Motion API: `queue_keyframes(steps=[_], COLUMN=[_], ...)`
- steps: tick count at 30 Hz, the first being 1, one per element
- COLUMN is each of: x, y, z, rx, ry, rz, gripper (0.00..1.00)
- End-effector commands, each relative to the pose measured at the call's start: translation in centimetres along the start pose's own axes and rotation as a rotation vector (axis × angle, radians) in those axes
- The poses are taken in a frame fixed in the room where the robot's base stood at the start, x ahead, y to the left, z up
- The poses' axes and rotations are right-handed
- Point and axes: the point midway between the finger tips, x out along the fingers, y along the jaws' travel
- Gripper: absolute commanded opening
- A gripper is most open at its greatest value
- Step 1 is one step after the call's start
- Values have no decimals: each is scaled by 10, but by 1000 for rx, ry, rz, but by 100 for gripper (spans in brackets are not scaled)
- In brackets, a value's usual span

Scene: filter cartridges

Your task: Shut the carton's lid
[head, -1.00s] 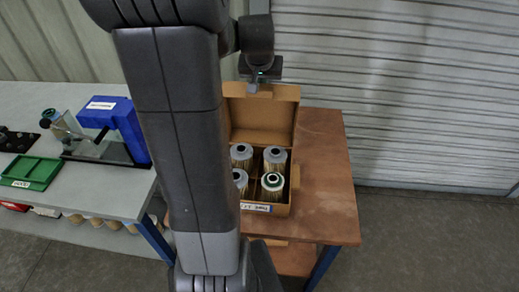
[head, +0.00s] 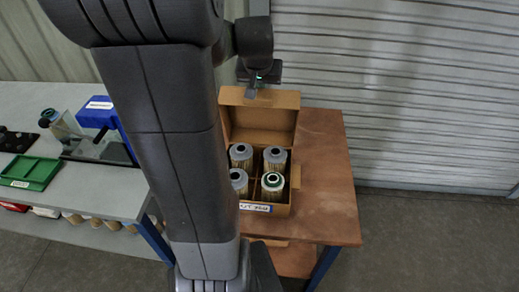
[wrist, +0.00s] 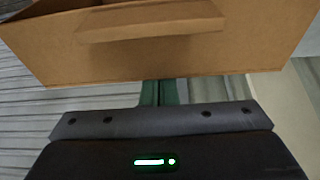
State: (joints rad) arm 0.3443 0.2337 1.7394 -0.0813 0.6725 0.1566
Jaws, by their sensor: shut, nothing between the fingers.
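The brown carton (head: 283,209) stands on the wooden table with its lid (head: 262,120) raised upright at the back.
The wooden table (head: 325,190) has bare room right of the carton. A grey bench (head: 95,195) at left holds a green tray (head: 32,171) and a blue device (head: 97,113). A corrugated shutter (head: 400,90) stands behind. My arm hides the carton's left side.

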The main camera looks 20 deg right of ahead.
Motion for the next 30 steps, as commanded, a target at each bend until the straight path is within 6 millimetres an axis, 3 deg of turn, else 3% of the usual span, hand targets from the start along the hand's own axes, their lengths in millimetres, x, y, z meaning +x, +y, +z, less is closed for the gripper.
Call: queue_keyframes(steps=[16, 20, 30], x=[-10, -17, -56], y=[0, 0, 0], z=[18, 12, -20], rx=[0, 0, 0], ry=[0, 1, 1], rz=[0, 0, 0], gripper=[0, 0, 0])
